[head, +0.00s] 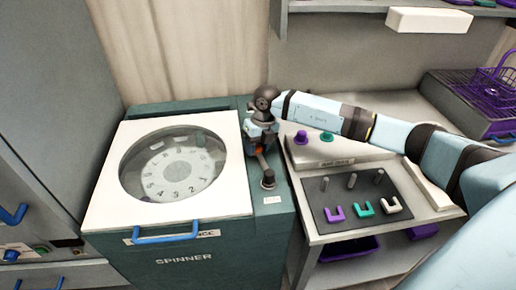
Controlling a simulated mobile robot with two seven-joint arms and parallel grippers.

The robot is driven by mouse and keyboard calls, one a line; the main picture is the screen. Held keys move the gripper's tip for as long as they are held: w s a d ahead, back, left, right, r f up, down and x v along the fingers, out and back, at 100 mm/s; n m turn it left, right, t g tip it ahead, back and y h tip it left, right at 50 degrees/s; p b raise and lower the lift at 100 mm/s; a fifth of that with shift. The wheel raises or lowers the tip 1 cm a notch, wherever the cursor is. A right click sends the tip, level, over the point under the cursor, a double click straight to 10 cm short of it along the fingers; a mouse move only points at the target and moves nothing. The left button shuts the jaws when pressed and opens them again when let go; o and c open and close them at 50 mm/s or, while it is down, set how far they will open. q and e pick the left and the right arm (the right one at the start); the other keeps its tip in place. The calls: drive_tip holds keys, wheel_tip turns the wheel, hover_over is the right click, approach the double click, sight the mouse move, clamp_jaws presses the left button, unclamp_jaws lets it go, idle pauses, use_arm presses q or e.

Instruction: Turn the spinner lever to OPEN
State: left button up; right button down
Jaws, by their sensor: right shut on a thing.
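The spinner (170,258) is a teal cabinet with a white lid, a round window and a blue front handle. Its lever (263,163) is a short bar on the top right of the cabinet, beside the lid, with a dark knob (268,180) at its near end. My right gripper (258,146) is at the far end of the lever, shut on it, and hides part of it. A small pale label (272,200) sits in front of the knob; its text is too small to read. My left gripper is out of view.
At right, a bench holds a dark board (353,198) with pegs and several coloured U-shaped pieces. Behind it is a panel with a purple knob (301,137) and a green knob (326,136). A purple wire basket (490,85) stands far right. A grey cabinet (45,110) is at left.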

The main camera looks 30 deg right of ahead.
drive_tip(key=shift+s+d+m, duration=0.15)
drive_tip(key=shift+d+m, duration=0.35)
drive_tip(key=shift+s+d+m, duration=0.15)
drive_tip(key=shift+d+m, duration=0.35)
drive_tip(key=c, duration=0.7)
unclamp_jaws()
drive_tip(key=shift+s, duration=0.1)
drive_tip(key=d+r, duration=0.1)
drive_tip(key=r, duration=0.8)
drive_tip(key=d+r, duration=0.1)
drive_tip(key=r, duration=0.3)
drive_tip(key=shift+s+d+r+b, duration=0.3)
drive_tip(key=shift+d+r, duration=0.05)
